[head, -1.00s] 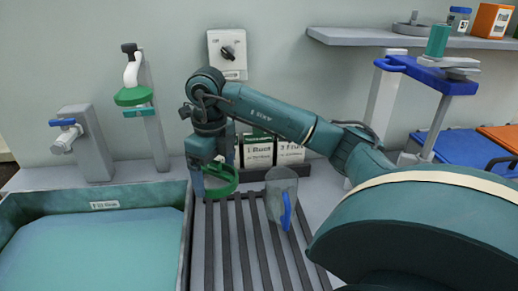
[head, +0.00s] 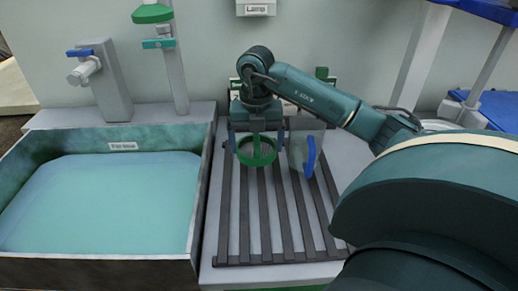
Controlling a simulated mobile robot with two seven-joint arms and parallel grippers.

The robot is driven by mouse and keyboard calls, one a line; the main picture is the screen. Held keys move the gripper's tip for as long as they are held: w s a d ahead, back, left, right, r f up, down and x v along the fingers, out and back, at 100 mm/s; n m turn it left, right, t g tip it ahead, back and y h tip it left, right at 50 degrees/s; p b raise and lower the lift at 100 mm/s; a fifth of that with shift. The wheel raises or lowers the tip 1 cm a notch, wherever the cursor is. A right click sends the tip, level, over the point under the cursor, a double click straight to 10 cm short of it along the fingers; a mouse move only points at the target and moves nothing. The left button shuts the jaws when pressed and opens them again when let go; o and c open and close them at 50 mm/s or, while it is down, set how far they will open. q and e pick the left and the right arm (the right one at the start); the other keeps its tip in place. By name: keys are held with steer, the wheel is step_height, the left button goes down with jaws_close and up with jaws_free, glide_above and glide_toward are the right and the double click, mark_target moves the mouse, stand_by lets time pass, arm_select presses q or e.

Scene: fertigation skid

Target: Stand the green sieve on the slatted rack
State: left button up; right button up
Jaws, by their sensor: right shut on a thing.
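The green sieve (head: 257,158), a ring with a mesh, is at the far end of the slatted rack (head: 262,215), left of a clear jug. My right gripper (head: 258,140) points down over it, with a finger on each side, and is shut on it. The sieve looks level and very low over the slats; I cannot tell whether it touches them. The gripper hides part of its far side. My left gripper is not in view.
A clear jug with a blue handle (head: 310,158) stands on the rack close to the right of the sieve. A basin of teal liquid (head: 100,205) lies left of the rack. A blue-levered tap (head: 88,68) and a post with green parts (head: 158,43) stand behind it. The rack's near slats are bare.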

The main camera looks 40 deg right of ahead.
steer(key=shift+f, duration=1.9)
steer(key=shift+f, duration=0.2)
steer(key=o, duration=0.7)
step_height(320, 180, up, 12)
steer(key=shift+r+p, duration=0.25)
steer(key=shift+p, duration=0.55)
